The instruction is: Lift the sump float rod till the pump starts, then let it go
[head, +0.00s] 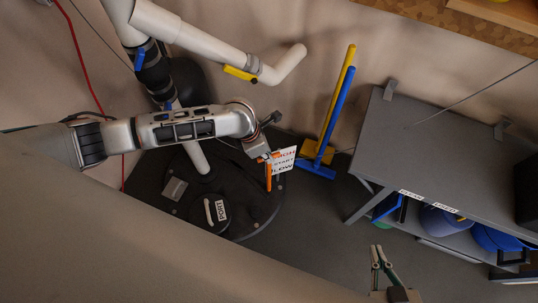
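The round black sump lid (150,212) lies on the floor at left, with a white pipe rising out of it. A white sign (284,161) with partly readable words, START among them, stands at its right edge. A thin upright orange piece (268,178), perhaps part of the float rod, shows in front of the sign. My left gripper (264,157) is at the top of this orange piece; its fingers are mostly hidden, and I cannot tell whether they grip it. My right gripper (377,247) is low in the view, away from the sump, with nothing visible between its narrowly spaced fingertips.
White pipes (205,42) with blue and yellow valve handles run above the sump, close to my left arm. Yellow (343,85) and blue (338,110) long-handled tools lean on the wall. A grey table (450,125) with containers beneath stands at right. The floor between is open.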

